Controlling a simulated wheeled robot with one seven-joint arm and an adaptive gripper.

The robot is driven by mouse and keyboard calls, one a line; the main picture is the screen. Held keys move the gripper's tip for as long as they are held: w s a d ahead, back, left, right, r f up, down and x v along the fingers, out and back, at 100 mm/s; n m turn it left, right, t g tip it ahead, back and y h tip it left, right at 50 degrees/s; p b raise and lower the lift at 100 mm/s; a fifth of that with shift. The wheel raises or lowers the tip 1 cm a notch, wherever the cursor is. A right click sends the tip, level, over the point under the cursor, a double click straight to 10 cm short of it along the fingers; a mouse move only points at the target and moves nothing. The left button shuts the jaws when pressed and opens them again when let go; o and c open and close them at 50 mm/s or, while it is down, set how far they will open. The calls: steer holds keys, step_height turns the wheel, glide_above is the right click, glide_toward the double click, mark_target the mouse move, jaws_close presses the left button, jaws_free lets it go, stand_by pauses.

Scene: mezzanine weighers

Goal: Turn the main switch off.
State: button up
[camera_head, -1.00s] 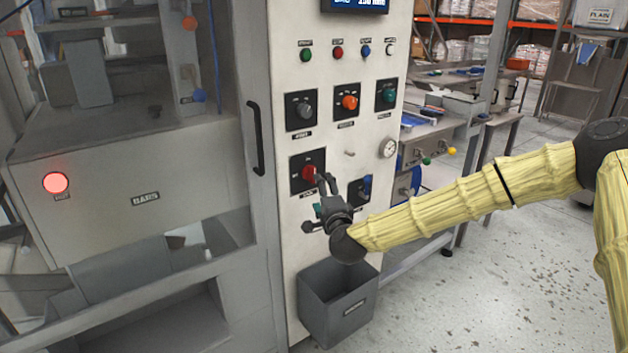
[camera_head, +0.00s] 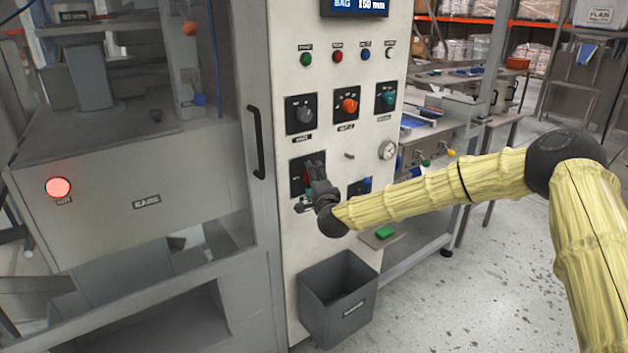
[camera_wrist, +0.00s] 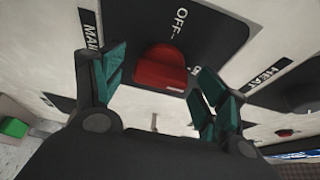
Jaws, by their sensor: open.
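The main switch (camera_wrist: 160,68) is a red knob on a black plate on the panel's lower left. A MAIN label (camera_wrist: 88,30) is beside the plate. OFF and a partly covered ON are printed on the plate; a pale mark shows on the knob's edge nearer ON. My gripper (camera_wrist: 160,88) is open, its teal-padded fingers on either side of the knob with gaps visible. In the head view, my gripper (camera_head: 315,170) is in front of the switch (camera_head: 306,174) and hides most of it. Contact cannot be told there.
The control panel (camera_head: 330,75) carries other dials above: grey (camera_head: 302,114), orange (camera_head: 349,105) and teal (camera_head: 388,97). A small peg (camera_head: 349,155) and gauge (camera_head: 388,150) are to the right. A grey bin (camera_head: 320,310) stands below, and a door handle (camera_head: 256,140) is left.

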steer(key=c, duration=1)
steer(key=shift+f+n+b, duration=0.2)
steer(key=shift+n+b, duration=0.2)
steer(key=shift+b, duration=0.2)
steer(key=shift+w+d+f+n+t+y+b, duration=0.1)
steer(key=shift+n+y+b, duration=1.85)
steer(key=shift+n, duration=1.65)
steer(key=shift+s+d+f+n+t+y+b, duration=0.1)
steer(key=shift+n+y+b, duration=1)
steer(key=shift+n+b, duration=2.05)
steer(key=shift+w+n+t+y+b, duration=0.1)
steer(key=shift+n+y+b, duration=1.6)
steer(key=shift+n, duration=2.35)
